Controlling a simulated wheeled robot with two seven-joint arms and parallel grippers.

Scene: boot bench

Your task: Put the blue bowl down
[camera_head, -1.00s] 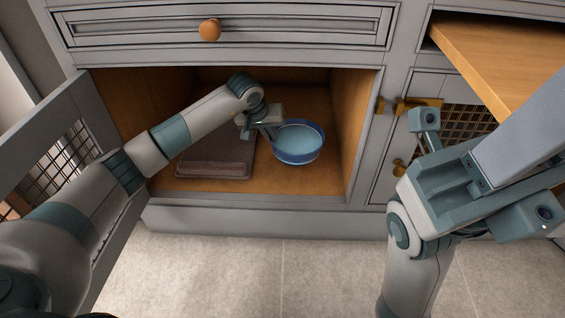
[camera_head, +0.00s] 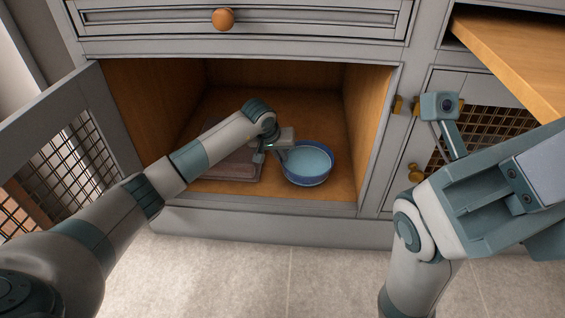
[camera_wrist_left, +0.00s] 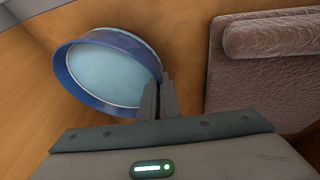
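The blue bowl (camera_head: 308,180) is inside the open lower cabinet, to the right of the brown folded item. It looks upright, with a pale blue inside. My left gripper (camera_head: 276,155) reaches in from the left and meets the bowl's left rim. In the left wrist view, the two fingers (camera_wrist_left: 158,100) are close together at the rim of the bowl (camera_wrist_left: 110,68), pinching it. I cannot tell for certain whether the bowl's base touches the wooden cabinet floor (camera_head: 335,193). My right arm is at the right; its fingers are not visible.
The brown folded item (camera_head: 232,168) lies left of the bowl and partly behind my left arm; it also shows in the wrist view (camera_wrist_left: 265,75). The cabinet's right wall (camera_head: 370,130) is near the bowl. The open mesh door (camera_head: 75,150) stands at the left.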

